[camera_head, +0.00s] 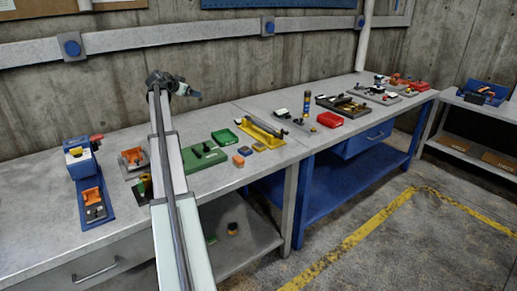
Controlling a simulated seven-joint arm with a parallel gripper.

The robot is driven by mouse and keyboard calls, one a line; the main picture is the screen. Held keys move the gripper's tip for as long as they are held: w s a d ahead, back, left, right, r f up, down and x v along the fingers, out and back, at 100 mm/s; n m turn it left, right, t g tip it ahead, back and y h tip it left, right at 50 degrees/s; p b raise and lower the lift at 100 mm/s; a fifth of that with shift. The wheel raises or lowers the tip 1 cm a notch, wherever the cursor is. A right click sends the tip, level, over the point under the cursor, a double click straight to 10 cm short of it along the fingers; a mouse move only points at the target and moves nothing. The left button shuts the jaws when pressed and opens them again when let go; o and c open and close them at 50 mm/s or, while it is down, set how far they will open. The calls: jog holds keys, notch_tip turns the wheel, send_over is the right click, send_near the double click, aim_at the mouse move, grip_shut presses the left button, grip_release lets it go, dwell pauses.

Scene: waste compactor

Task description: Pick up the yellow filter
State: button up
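I see only the head view. My arm reaches from the bottom over the near bench, and my gripper (194,94) is at its far end, small and dark, raised above the bench. I cannot tell whether its fingers are open or shut, and no held thing can be made out. Several yellowish things lie on the bench to its right: a yellow cradle (252,131) with a dark cylinder, a small flat yellow block (259,147) and an orange block (238,161). I cannot tell which of them, if any, is the yellow filter. My gripper is apart from them all.
A green tray (224,136) and a green block (201,156) lie right of my arm. A blue device (79,160) stands at the left. The grey bench (40,215) is bare at front left. A second bench to the right holds a red bin (330,120).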

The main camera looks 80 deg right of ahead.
jog(key=s+d+f+m+g+y, duration=0.1)
jog(key=s+f+y, duration=0.1)
jog(key=s+f, duration=0.35)
jog(key=s+d+f+m+y, duration=0.1)
jog(key=s+d+f+y, duration=0.1)
jog(key=s, duration=0.7)
jog(key=m+y, duration=0.1)
jog(key=y, duration=0.4)
send_near(259, 145)
jog(key=x, duration=0.3)
jog(key=shift+s+a+f, duration=0.1)
jog(key=shift+s+f, duration=0.05)
jog(key=shift+x, duration=2.65)
jog(key=shift+c, duration=0.2)
jog(key=c, duration=1.1)
jog(key=shift+c, duration=0.2)
